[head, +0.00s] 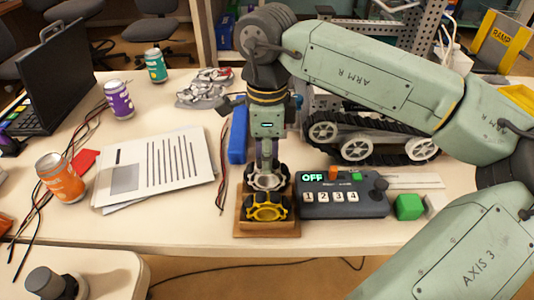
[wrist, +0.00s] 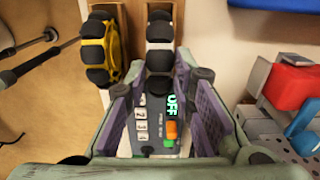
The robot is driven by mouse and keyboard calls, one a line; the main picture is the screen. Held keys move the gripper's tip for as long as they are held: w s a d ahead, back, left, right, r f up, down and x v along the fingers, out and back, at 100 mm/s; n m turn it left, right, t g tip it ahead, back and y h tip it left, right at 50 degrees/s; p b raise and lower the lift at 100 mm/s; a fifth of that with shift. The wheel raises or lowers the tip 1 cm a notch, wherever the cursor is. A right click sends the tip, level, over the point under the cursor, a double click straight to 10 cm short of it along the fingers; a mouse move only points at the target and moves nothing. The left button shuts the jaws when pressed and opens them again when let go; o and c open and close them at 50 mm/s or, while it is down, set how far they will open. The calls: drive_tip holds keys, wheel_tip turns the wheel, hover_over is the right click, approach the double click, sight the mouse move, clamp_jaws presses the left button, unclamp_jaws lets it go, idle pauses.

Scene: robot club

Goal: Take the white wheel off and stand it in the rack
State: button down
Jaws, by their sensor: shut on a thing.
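The white wheel (head: 267,178), with black rollers around its rim, is at the wooden rack (head: 268,229), just behind the yellow wheel (head: 265,208). My gripper (head: 267,162) points down from above and is shut on the white wheel. In the wrist view the white wheel (wrist: 159,42) shows between the fingertips (wrist: 157,68), lined up with a slot of the rack. The yellow wheel (wrist: 98,50) stands in the slot beside it. I cannot tell whether the white wheel rests on the rack's bottom.
A control box (head: 343,195) reading OFF, with numbered keys and a joystick, sits close right of the rack. A green cube (head: 408,206) is beyond it. A tracked robot (head: 370,138) stands behind.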

drive_tip(key=shift+f+b, duration=0.6)
drive_tip(key=shift+b, duration=0.1)
idle(0.3)
drive_tip(key=c, duration=1.3)
unclamp_jaws()
drive_tip(key=shift+r, duration=0.1)
drive_tip(key=shift+r+p, duration=2.2)
drive_tip(key=shift+r, duration=1.25)
